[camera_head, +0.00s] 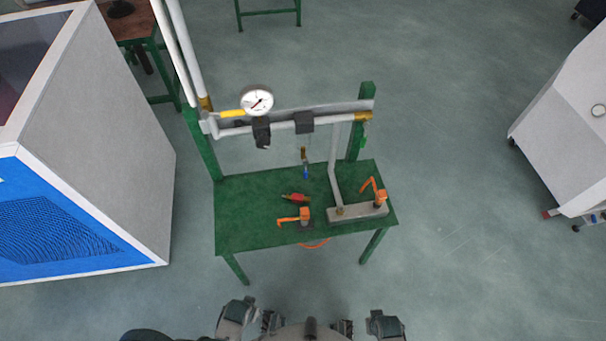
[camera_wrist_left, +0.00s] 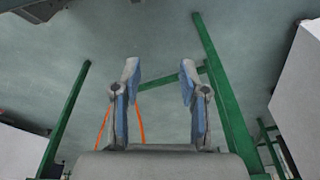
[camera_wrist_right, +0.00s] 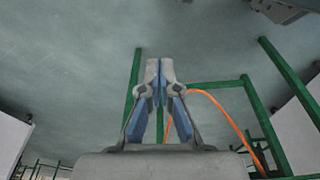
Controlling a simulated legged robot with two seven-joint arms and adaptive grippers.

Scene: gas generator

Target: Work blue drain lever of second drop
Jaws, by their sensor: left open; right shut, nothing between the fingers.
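A small blue lever (camera_head: 306,173) hangs at the lower end of a short brass-coloured fitting (camera_head: 303,153), below the grey horizontal pipe (camera_head: 280,126) and over the green table. It is small in the head view, so its exact position is hard to read. My left gripper (camera_wrist_left: 160,72) is open and empty in the left wrist view. My right gripper (camera_wrist_right: 161,70) is shut and empty in the right wrist view, its fingertips together. Both grippers are apart from the lever. The lever shows in neither wrist view.
The green table (camera_head: 240,195) carries a red-handled part (camera_head: 295,197), an orange tool (camera_head: 294,217) and a grey block (camera_head: 358,213) with an orange lever. A pressure gauge (camera_head: 257,101) tops the pipe. White cabinets stand left (camera_head: 125,130) and right (camera_head: 565,130).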

